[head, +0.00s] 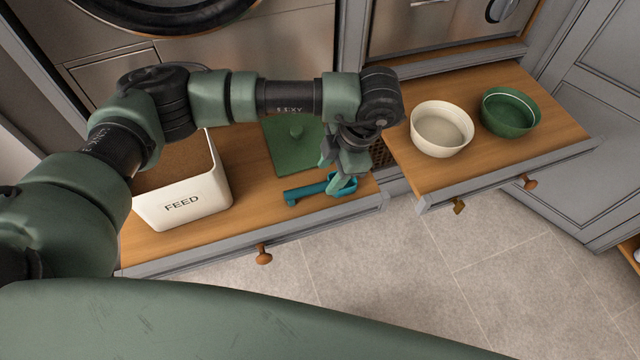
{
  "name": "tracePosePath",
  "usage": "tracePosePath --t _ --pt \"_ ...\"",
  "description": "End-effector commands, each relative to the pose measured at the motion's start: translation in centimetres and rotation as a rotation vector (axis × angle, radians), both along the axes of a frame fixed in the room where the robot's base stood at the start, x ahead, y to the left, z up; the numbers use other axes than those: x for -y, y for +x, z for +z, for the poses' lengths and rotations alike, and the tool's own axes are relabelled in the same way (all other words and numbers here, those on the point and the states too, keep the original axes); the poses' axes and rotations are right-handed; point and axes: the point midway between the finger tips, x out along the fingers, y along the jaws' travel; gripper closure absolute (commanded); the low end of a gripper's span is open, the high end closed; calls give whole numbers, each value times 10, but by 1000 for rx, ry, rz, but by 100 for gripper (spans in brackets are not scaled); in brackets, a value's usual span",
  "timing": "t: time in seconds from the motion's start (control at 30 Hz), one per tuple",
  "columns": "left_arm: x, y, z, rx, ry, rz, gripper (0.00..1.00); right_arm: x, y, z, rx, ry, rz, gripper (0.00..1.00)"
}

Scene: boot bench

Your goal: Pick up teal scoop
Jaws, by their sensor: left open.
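The teal scoop (305,192) lies on the wooden board of the left pull-out drawer, near its front edge. Its handle points left and its bowl is at the right. My left gripper (338,178) is directly over the bowl end, pointing down, with its fingers apart. The fingers partly hide the bowl. Whether they touch the scoop I cannot tell. My right gripper is not in the picture.
A white FEED bin (185,200) stands left of the scoop on the same board. A green lid with a knob (290,146) lies behind the scoop. The right drawer holds a cream bowl (441,140) and a green bowl (508,125).

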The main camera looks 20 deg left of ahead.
Motion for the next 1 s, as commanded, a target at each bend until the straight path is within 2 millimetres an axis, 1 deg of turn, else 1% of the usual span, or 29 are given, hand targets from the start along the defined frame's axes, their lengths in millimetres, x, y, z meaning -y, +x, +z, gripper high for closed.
tracePosePath --t 0.03,0.17,0.3,0.43,0.53,0.73,0.9,1.0 --pt "-2 -1 -6 -4 1 1 54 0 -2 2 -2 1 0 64" --pt "-8 -1 -18 -5 0 0 54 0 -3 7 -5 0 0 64" --pt "-18 1 -37 -7 -2 1 54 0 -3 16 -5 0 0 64" --pt "-21 1 -54 -6 -4 0 54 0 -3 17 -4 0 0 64" --pt "-22 1 -59 -4 -4 -2 54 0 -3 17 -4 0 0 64" --pt "-22 1 -59 -4 -5 -3 54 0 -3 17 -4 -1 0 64" --pt "-22 1 -59 -3 -5 -2 100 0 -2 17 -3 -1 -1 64" --pt "-22 1 -59 -4 -5 -3 100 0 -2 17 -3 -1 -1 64"
